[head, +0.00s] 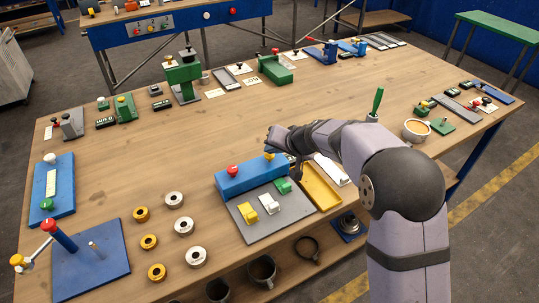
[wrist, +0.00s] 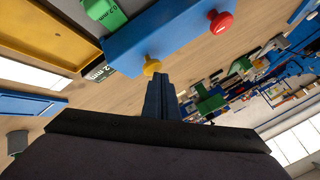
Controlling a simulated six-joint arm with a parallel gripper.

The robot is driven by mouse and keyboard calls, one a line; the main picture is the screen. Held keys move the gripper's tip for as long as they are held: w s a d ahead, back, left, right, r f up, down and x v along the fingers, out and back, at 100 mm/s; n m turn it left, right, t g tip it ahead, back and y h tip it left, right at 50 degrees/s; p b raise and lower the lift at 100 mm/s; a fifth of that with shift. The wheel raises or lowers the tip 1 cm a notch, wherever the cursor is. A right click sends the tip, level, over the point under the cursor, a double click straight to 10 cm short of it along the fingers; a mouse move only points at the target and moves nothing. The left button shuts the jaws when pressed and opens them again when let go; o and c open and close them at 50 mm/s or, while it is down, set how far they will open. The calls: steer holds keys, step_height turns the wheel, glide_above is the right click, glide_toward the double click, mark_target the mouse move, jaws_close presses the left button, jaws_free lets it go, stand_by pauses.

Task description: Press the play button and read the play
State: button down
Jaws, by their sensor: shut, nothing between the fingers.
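A blue box (head: 250,178) at the front middle of the bench carries a red knob (head: 232,170) and a yellow knob (head: 269,156). In the wrist view the red knob (wrist: 220,21) and the yellow knob (wrist: 151,66) are clear. My gripper (wrist: 160,80) is shut and empty, its blue fingertips close to the yellow knob; I cannot tell whether they touch. In the head view my wrist largely hides the fingers. A small dark panel (wrist: 97,72) beside the box shows white text ending in "2 mm", partly cut off. No knob has a readable play label.
A grey plate (head: 243,222) with yellow, white and green blocks lies before the box. A yellow tray (head: 320,187) is at its right. Yellow and white rings (head: 183,226) lie to the left. The bench middle is clear.

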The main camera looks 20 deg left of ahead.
mark_target(272, 157)
steer(key=shift+f+b, duration=0.75)
stand_by(0.7)
steer(key=shift+r, duration=0.1)
steer(key=shift+r+p, duration=0.9)
steer(key=shift+r, duration=0.3)
steer(key=shift+r+p, duration=1.9)
steer(key=shift+r, duration=0.6)
